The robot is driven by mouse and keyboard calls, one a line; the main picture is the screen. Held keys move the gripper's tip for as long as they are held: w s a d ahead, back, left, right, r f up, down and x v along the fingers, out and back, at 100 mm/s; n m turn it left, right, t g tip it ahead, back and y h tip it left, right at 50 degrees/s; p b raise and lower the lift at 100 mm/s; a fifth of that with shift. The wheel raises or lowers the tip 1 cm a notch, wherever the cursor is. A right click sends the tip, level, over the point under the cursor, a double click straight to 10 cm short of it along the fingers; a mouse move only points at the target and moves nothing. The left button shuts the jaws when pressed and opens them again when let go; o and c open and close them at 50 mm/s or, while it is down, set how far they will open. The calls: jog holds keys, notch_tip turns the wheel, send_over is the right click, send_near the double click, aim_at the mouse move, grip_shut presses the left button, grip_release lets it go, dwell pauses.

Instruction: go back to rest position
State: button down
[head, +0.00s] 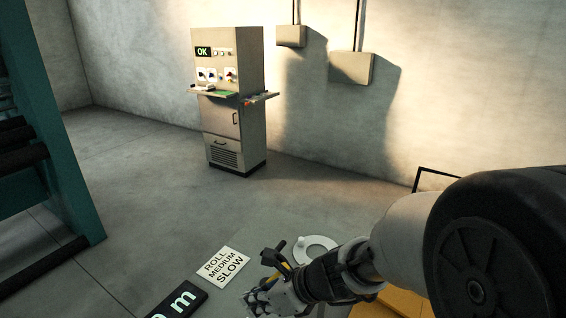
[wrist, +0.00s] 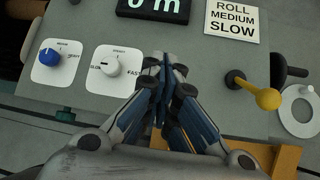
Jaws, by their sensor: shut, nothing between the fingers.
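My gripper (wrist: 172,112) is shut and empty in the wrist view, above the lower edge of a grey control panel (wrist: 205,60). In the head view my gripper (head: 262,298) is low in the middle, with my arm reaching in from the right. It is partly cut off by the frame's bottom edge. I cannot tell whether the fingertips touch the panel.
The panel bears a blue knob (wrist: 50,58), a white knob (wrist: 111,66), a yellow-handled lever (wrist: 265,97) and a sign reading ROLL MEDIUM SLOW (head: 222,267). A cabinet (head: 235,125) stands by the back wall. A teal frame (head: 60,130) is at left. Open floor lies between.

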jog(key=s+d+r+n+h, duration=0.4)
jog(key=s+d+n, duration=0.5)
jog(key=n, duration=0.3)
jog(key=s+d+r+n+t+h, duration=0.1)
jog(key=s+d+r+n+h, duration=0.3)
jog(key=s+d+n, duration=0.5)
notch_tip(320, 180, up, 2)
jog(key=d+n, duration=0.2)
jog(key=n, duration=0.1)
jog(key=shift+d+r+n+t, duration=0.2)
jog(key=shift+n+t, duration=0.1)
jog(key=shift+n, duration=0.1)
